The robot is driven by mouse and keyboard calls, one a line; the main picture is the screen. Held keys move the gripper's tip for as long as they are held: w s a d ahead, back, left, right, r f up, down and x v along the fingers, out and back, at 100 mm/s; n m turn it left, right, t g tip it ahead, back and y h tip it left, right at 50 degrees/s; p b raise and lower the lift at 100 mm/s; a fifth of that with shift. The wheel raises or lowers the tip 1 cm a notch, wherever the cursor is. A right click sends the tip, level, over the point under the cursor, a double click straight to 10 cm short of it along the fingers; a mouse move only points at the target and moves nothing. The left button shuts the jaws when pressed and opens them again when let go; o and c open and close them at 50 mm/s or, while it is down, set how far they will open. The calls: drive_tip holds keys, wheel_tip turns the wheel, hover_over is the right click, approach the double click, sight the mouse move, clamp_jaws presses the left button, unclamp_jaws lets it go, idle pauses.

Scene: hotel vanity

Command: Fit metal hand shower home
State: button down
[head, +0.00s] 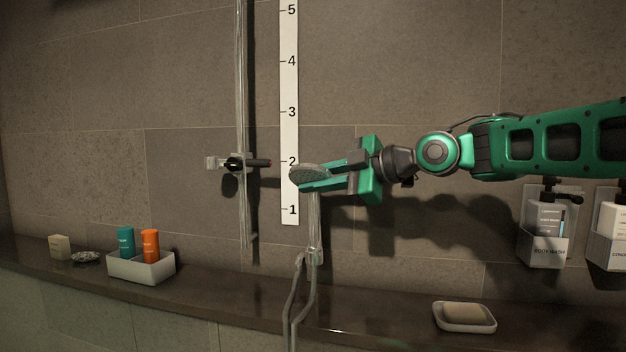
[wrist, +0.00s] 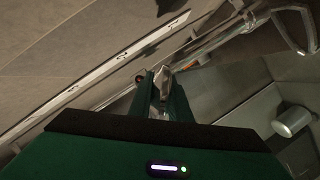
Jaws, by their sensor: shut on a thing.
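The metal hand shower (head: 314,225) hangs upright from my gripper (head: 326,178), its round grey head tilted at the top and its handle pointing down. My gripper's green fingers are shut on it just below the head; a silver part of it shows between the fingertips in the wrist view (wrist: 158,92). The holder (head: 235,162), with a dark clamp and a chrome knob, sits on the vertical chrome rail (head: 241,80), left of the shower and apart from it. The metal hose (head: 290,310) runs down from the handle's lower end. The fingers partly hide the grip.
A numbered strip (head: 289,80) is on the wall behind the shower. A dark ledge (head: 370,305) below carries a white tray (head: 140,270) with two bottles at left and a soap dish (head: 465,326) at right. Pump dispensers (head: 545,235) hang at the right.

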drive_tip(key=c, duration=1.6)
unclamp_jaws()
drive_tip(key=shift+o, duration=0.2)
drive_tip(key=v, duration=1)
drive_tip(key=shift+s+d, duration=0.15)
drive_tip(key=shift+d, duration=0.2)
drive_tip(key=shift+r, duration=0.1)
